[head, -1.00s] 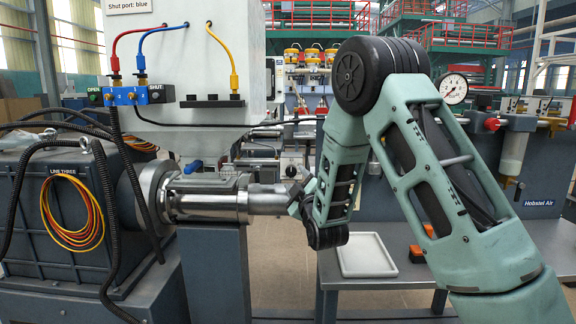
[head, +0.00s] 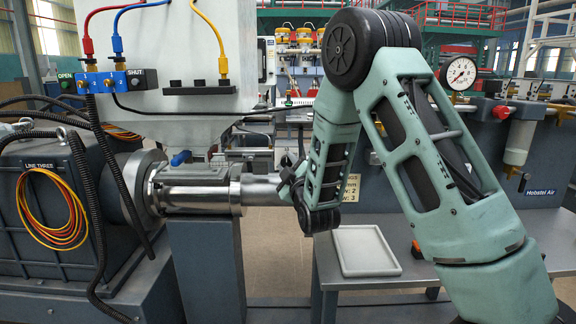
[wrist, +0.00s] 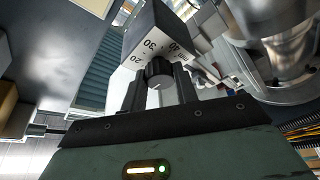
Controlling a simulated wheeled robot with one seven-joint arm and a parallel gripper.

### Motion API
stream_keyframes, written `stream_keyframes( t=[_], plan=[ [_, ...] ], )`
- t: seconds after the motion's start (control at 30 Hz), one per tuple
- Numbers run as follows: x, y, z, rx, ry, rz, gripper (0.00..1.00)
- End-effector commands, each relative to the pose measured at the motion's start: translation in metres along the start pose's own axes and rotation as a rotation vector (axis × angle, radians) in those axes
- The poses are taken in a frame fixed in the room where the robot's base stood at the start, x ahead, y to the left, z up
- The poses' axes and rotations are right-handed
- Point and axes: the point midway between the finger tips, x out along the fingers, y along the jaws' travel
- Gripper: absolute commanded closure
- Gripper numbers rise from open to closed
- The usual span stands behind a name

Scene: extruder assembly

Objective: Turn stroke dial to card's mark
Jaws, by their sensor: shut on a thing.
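In the wrist view, the stroke dial (wrist: 158,73) is a small black round knob on a box face with a printed scale reading 20, 30, 40 and mm. My gripper (wrist: 161,90) has its two dark fingers on either side of the knob, shut on it. I cannot tell which mark the knob points to. In the head view, my gripper (head: 290,170) is small and dark beside the end of the metal barrel, and the dial is hidden. A card (head: 351,188) shows partly behind my forearm, with cut-off text including "mm", "2" and "3".
The shiny metal barrel (head: 200,192) lies close to my gripper. A white tray (head: 367,250) sits on a grey table at the centre right. A blue port block (head: 105,82) with coloured hoses is at the upper left. A pressure gauge (head: 460,73) stands behind my arm.

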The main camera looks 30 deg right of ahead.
Motion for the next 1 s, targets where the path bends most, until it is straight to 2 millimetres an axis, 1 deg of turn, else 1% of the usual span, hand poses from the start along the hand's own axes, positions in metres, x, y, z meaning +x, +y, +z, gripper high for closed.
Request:
stream_keyframes(
  t=[0.27, 0.43, 0.57, 1.0],
  plan=[
    [-0.0006, -0.0026, 0.0011, 0.033, 0.001, 0.014, 0.93],
    [-0.0012, -0.0055, 0.0022, 0.111, 0.003, 0.047, 0.93],
    [-0.0016, -0.0072, 0.0029, 0.203, 0.004, 0.086, 0.93],
    [-0.0013, -0.0093, 0.0017, 0.584, 0.004, 0.242, 0.93]
  ],
)
